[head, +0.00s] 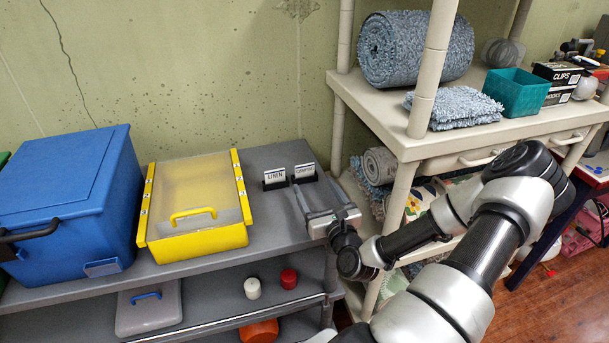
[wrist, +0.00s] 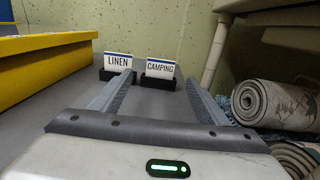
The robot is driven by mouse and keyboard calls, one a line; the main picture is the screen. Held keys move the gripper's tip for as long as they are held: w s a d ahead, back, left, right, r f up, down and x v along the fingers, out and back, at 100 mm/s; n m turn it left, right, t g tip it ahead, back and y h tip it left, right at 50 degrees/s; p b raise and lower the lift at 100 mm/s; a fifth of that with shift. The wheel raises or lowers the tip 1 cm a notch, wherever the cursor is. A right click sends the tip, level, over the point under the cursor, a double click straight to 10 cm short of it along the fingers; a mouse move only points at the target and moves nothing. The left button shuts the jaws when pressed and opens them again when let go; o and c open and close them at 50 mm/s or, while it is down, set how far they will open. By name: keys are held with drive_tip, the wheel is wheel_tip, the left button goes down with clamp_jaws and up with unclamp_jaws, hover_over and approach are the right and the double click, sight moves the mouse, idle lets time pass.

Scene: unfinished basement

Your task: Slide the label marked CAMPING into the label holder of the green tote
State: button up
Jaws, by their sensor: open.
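The CAMPING label (head: 305,171) is a small white card with a dark top band, upright in a black stand on the grey shelf; the wrist view shows it too (wrist: 160,69). The LINEN label (head: 275,176) stands in a similar stand to its left. My gripper (head: 313,193) is open and empty, its fingers pointing at the CAMPING label. In the wrist view the label shows between the fingertips; contact cannot be told. Only a green sliver, perhaps the green tote (head: 4,158), shows at the far left edge; its label holder is not visible.
A blue tote (head: 70,195) with a front holder (head: 103,268) and a yellow box (head: 200,240) with a clear lid stand left of the labels. A beige rack (head: 425,90) with rolled rugs stands close on the right. Free shelf surface surrounds the label stands.

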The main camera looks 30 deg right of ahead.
sight(305, 169)
drive_tip(key=b+x, duration=0.1)
drive_tip(key=x, duration=0.7)
drive_tip(key=c, duration=1.1)
drive_tip(key=shift+r, duration=0.1)
